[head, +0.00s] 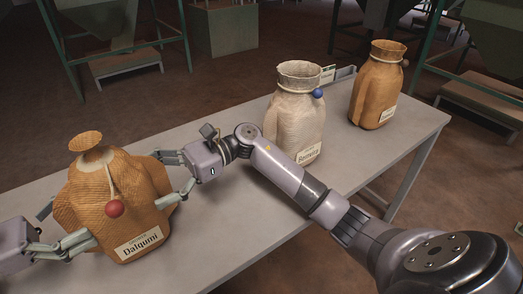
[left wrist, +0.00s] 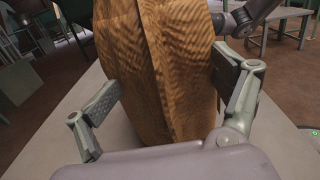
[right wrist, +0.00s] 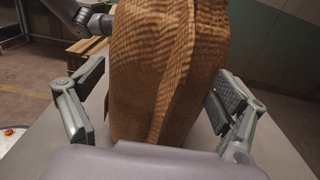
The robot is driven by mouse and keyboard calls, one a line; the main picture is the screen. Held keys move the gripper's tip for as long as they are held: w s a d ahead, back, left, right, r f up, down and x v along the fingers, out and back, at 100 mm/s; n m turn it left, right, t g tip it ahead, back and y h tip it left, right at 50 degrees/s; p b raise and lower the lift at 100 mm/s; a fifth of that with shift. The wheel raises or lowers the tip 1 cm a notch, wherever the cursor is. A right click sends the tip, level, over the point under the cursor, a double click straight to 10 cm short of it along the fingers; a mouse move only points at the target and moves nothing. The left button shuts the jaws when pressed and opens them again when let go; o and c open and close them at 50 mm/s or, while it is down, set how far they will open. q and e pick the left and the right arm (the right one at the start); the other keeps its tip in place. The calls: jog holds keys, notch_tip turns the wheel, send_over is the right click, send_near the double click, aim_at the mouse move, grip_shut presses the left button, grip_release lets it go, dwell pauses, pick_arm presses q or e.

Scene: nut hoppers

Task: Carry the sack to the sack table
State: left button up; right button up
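A brown woven sack (head: 115,195) labelled Dalqumi, with a tied neck and a red ball, stands upright at the near left of the grey table (head: 215,225). My left gripper (head: 62,228) is at its left side and my right gripper (head: 172,173) at its right side. The left wrist view shows the sack (left wrist: 165,75) between my spread left fingers (left wrist: 165,95). The right wrist view shows the sack (right wrist: 165,75) between my spread right fingers (right wrist: 158,105). Both grippers look open. Finger contact with the cloth is unclear. Which table is the sack table is not clear.
A pale sack (head: 294,120) with a blue ball and another brown sack (head: 376,85) stand farther right on the same table. My right arm crosses above the table in front of the pale sack. Green-framed hoppers (head: 95,20) and low stands (head: 125,65) are behind.

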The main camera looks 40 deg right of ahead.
pick_arm(q)
jog(key=shift+a, duration=0.2)
pick_arm(e)
jog(key=shift+w+d, duration=0.1)
jog(key=shift+r, duration=0.25)
pick_arm(q)
jog(key=a, duration=1.2)
pick_arm(e)
notch_tip(320, 180, up, 10)
jog(key=shift+f, duration=0.2)
